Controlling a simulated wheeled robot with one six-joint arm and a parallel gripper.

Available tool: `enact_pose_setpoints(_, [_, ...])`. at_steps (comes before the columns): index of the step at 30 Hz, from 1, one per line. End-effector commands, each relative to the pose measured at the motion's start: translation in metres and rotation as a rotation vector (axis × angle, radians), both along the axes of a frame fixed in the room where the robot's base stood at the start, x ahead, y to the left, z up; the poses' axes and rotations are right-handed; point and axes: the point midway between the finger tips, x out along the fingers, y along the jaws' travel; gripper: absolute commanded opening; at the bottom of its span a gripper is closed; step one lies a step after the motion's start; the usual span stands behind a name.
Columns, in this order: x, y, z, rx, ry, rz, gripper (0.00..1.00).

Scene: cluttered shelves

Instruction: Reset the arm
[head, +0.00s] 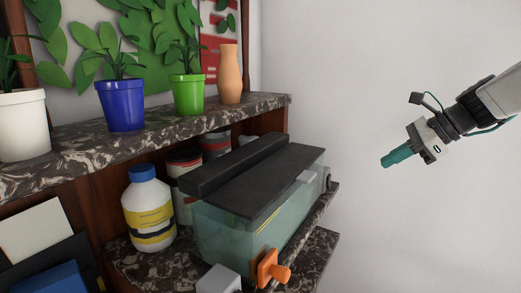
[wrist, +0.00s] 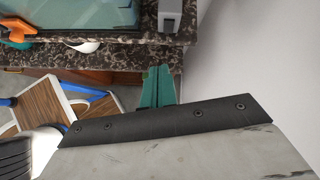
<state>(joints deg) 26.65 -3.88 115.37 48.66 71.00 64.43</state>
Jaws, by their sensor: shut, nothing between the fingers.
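My gripper (head: 388,162) hangs in free air at the right of the head view, in front of the plain wall and to the right of the shelves. Its teal fingers are together and hold nothing. In the wrist view the teal fingers (wrist: 158,82) also show closed, in front of the shelf edge. My arm comes in from the upper right edge of the head view.
A glass tank (head: 226,232) with a dark lid stands on the marbled shelf (head: 312,262), with an orange fitting (head: 270,268) at its front. A blue-capped bottle (head: 149,212) stands left of it. Potted plants and an orange vase (head: 230,75) stand above. Space around my gripper looks clear.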

Motion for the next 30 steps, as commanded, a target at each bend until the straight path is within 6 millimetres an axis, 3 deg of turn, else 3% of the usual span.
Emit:
enact_pose_setpoints(1, [-0.016, 0.001, -0.014, -0.075, -0.021, 0.092, 0.0])
enact_pose_setpoints(6, [-0.096, 0.026, -0.05, -0.398, -0.146, 0.608, 0.0])
enact_pose_setpoints(9, [-0.146, 0.04, -0.065, -0.558, -0.213, 0.935, 0.0])
enact_pose_setpoints(15, [-0.226, 0.051, -0.087, -0.782, -0.306, 1.467, 0.0])
enact_pose_setpoints(21, [-0.269, 0.057, -0.097, -0.919, -0.35, 1.704, 0.0])
enact_pose_setpoints(30, [-0.276, 0.067, -0.09, -0.964, -0.414, 1.744, 0.0])
